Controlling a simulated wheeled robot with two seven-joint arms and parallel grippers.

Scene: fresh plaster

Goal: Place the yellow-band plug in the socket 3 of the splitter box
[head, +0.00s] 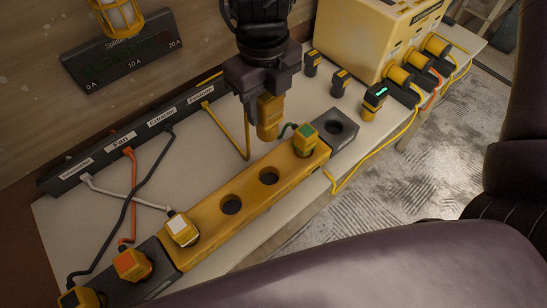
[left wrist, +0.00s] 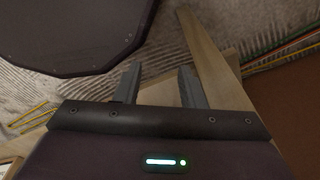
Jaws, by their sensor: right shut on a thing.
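My right gripper (head: 262,98) is shut on a yellow plug (head: 268,118), held upright above the table behind the splitter box. Its band is not clear; a yellow cable (head: 246,135) runs beside it. The yellow splitter box (head: 207,214) lies diagonally across the table. It has two bare round sockets, one left of middle (head: 232,204) and one right of middle (head: 268,176). A white-topped plug (head: 180,229) sits at its left end and a green-topped plug (head: 305,139) at its right end. Socket numbers are not readable. My left gripper (left wrist: 158,86) is open and empty in the left wrist view.
A black labelled strip (head: 130,139) runs along the wall, with cables trailing from it. An orange-topped plug (head: 131,264) sits in a grey block at lower left. A yellow machine (head: 375,35) and several small dark pieces stand at the back right.

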